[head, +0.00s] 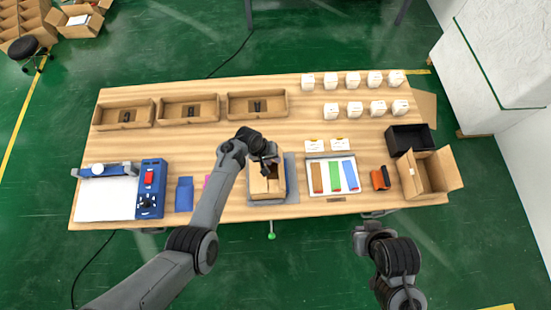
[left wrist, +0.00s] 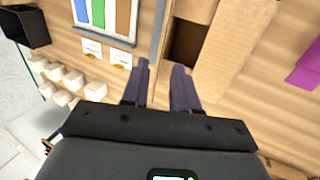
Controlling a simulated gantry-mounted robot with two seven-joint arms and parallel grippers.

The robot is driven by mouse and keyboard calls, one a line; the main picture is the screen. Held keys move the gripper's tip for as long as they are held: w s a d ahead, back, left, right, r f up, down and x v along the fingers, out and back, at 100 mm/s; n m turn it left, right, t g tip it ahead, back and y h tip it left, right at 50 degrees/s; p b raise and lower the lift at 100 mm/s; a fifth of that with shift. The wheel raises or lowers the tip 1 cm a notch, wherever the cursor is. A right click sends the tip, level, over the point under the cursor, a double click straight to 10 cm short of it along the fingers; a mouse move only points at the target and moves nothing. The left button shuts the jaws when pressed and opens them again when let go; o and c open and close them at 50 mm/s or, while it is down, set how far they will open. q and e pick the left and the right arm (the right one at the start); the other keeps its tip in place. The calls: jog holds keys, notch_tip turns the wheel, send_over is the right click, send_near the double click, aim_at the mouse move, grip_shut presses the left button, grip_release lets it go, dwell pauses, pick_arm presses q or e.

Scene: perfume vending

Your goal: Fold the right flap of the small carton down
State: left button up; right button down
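The small carton (head: 259,187) stands near the front middle of the table on a grey mat (head: 292,172). In the left wrist view one long brown flap (left wrist: 238,50) lies across much of the carton top, beside a dark opening (left wrist: 185,42) and a short flap (left wrist: 195,10). My left gripper (head: 270,170) is over the carton's far right part. Its fingers (left wrist: 162,65) are apart with nothing between them, near the opening's edge; contact cannot be told. My arm hides part of the carton. My right gripper (head: 370,232) is off the table's front edge, its fingers unclear.
A tray with coloured strips (head: 334,177) lies right of the carton. A black bin (head: 408,138) and an open larger carton (head: 428,175) stand at the right end. Three brown trays (head: 190,108) and several white boxes (head: 353,79) line the back.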

pick_arm(q)
jog(key=shift+s+a+r, duration=0.15)
jog(key=shift+a+r, duration=0.15)
jog(key=shift+r, duration=0.35)
pick_arm(e)
jog(key=shift+f, duration=0.3)
jog(key=shift+a, duration=0.1)
